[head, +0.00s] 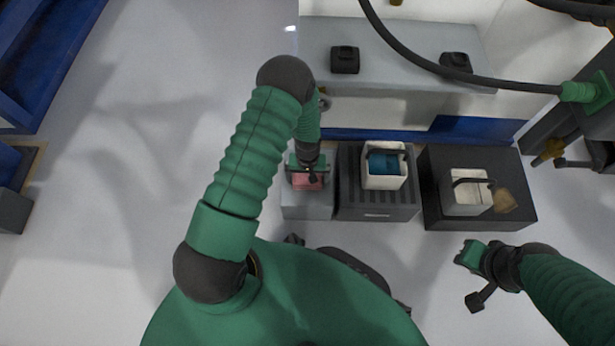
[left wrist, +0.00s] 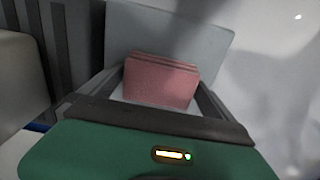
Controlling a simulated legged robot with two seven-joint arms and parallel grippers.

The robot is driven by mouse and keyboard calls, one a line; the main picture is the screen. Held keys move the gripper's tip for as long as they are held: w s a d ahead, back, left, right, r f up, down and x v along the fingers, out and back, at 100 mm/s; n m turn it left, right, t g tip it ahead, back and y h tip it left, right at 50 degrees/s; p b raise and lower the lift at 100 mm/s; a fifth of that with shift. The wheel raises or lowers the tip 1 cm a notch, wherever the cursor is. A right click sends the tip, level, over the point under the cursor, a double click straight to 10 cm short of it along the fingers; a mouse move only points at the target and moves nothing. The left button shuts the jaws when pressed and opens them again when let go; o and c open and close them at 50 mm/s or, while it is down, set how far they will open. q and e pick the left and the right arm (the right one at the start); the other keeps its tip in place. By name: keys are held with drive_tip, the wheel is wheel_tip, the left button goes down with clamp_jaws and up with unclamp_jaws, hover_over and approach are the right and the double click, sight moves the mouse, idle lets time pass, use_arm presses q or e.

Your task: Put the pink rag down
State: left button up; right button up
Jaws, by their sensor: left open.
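The pink rag (head: 306,182) lies on a light grey block-like stand (head: 308,211) in front of me. In the left wrist view the folded rag (left wrist: 160,82) sits between the two spread fingers, on the grey surface (left wrist: 190,35). My left gripper (head: 307,174) is over the rag and hides part of it in the head view. It is open, with a finger on each side of the rag. My right gripper (head: 470,277) is at the lower right, apart from the rag; its finger opening is hard to make out.
Right of the stand, a dark ribbed crate (head: 376,214) bears a white bucket (head: 383,180) with blue contents. Further right, a black box (head: 482,222) bears another white bucket (head: 465,207) and a tan item (head: 505,200). A grey bench (head: 400,60) stands behind.

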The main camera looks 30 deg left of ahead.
use_arm(q)
wheel_tip(320, 180, up, 8)
drive_tip(key=p, duration=0.4)
drive_tip(key=shift+f+p, duration=0.15)
drive_tip(key=shift+p, duration=0.25)
drive_tip(key=s+d+r+m+t, duration=0.1)
drive_tip(key=s+d+r+m, duration=0.1)
drive_tip(key=r, duration=0.6)
drive_tip(key=s+d+r+m, duration=0.2)
drive_tip(key=s+d+r, duration=0.1)
drive_tip(key=r, duration=0.6)
drive_tip(key=s+d+r+m+t, duration=0.1)
drive_tip(key=s+r, duration=0.3)
drive_tip(key=r, duration=0.4)
drive_tip(key=shift+s+d+r+m+t, duration=0.2)
drive_tip(key=shift+d+r+m+t, duration=0.15)
drive_tip(key=shift+d+m, duration=0.45)
